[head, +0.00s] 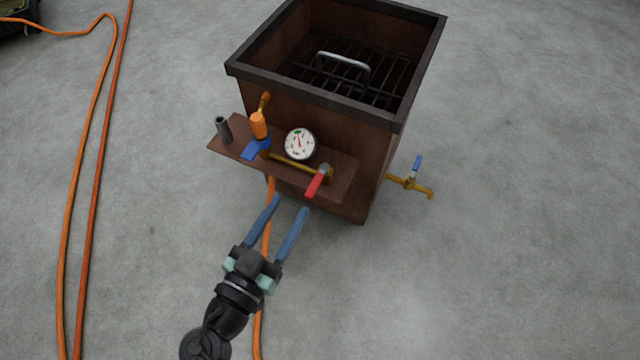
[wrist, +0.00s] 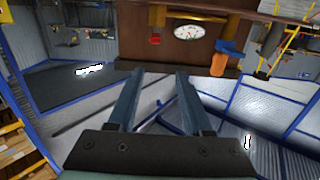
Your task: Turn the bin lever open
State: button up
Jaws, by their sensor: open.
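A dark brown metal bin (head: 330,148) stands on the concrete floor. A small panel on its front carries a lever with a red handle (head: 316,183), a lever with a blue handle (head: 255,150), an orange part (head: 258,125) and a round white gauge (head: 299,143). Another blue-handled lever (head: 416,167) stands up on a brass pipe at the bin's right side. I cannot tell which one is the bin lever. My gripper (head: 291,204) is open and empty, just in front of the panel, below and left of the red handle. The wrist view shows the red handle (wrist: 155,40) beyond my open fingers.
The open bin holds a dark grate (head: 345,75) with a light metal handle. An orange hose (head: 267,235) hangs from the panel and runs under my arm. More orange hose (head: 90,160) lies at the left. The floor to the right is clear.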

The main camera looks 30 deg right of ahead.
aim_at(321, 173)
jog(key=f+b+x, duration=0.1)
jog(key=x, duration=0.3)
jog(key=b+x, duration=0.2)
jog(key=x, duration=0.1)
jog(key=s+f+b+x, duration=0.1)
jog(key=x, duration=0.3)
jog(key=shift+w+d+f+b, duration=0.25)
jog(key=shift+d+f+b, duration=0.1)
jog(key=shift+d, duration=0.15)
grip_shut()
dwell(1.0)
